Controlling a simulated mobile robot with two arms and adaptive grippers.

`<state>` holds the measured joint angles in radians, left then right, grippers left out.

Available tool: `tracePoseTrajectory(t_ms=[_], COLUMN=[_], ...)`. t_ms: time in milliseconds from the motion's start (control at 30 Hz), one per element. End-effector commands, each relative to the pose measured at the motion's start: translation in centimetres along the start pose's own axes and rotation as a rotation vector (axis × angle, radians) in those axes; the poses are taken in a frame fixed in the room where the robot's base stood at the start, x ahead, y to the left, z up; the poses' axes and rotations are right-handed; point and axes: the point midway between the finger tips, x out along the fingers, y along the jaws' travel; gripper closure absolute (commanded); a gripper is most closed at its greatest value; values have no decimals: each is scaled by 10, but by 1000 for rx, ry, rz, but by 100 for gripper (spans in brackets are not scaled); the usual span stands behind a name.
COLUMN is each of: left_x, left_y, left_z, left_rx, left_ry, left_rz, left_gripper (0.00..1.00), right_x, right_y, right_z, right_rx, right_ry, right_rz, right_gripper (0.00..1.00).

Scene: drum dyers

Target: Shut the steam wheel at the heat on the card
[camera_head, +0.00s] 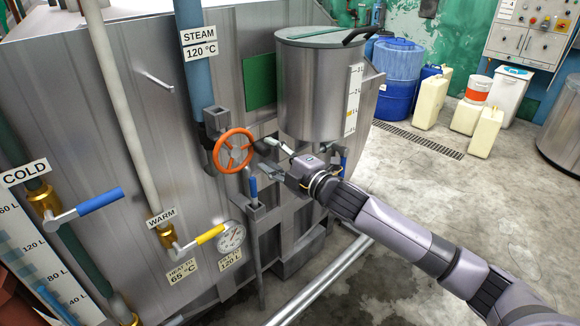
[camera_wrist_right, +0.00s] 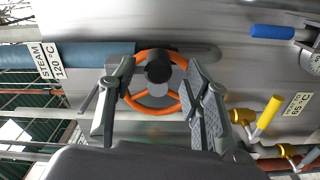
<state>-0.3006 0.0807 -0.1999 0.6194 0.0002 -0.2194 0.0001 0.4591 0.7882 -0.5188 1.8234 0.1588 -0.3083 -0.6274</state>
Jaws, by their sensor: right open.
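The orange steam wheel (camera_head: 234,150) is on the vat's front, below the blue pipe with the STEAM 120 °C sign (camera_head: 200,43). My right gripper (camera_head: 263,158) is at the wheel's right side, pointing toward it. In the right wrist view the wheel (camera_wrist_right: 152,108) and its dark hub lie between the spread fingers (camera_wrist_right: 158,95); I cannot tell whether they touch the rim. The card (camera_head: 182,272) reads HEAT TO 65 °C. A round dial gauge (camera_head: 230,237) is beside it; its reading is too small to tell. My left gripper is out of view.
The blue COLD lever (camera_head: 98,201) and yellow WARM lever (camera_head: 208,235) are left of and below the wheel. A steel drum (camera_head: 310,95) stands close above my right gripper.

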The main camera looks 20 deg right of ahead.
Motion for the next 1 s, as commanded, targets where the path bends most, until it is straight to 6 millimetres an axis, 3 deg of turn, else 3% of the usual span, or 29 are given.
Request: tracePoseTrajectory(t_ms=[200, 400, 600, 1000], left_x=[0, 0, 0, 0], left_y=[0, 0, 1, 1], left_z=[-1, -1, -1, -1], left_rx=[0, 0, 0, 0], left_ry=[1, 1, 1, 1], left_rz=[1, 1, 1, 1], left_gripper=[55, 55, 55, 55], right_x=[-44, -70, -81, -82], right_y=[-2, -2, -1, 0], right_z=[0, 0, 0, 0], right_rx=[-2, 0, 0, 0], right_ry=[-1, -1, 0, 0], right_rz=[-5, -3, -2, -1], right_gripper=[55, 55, 55, 55])
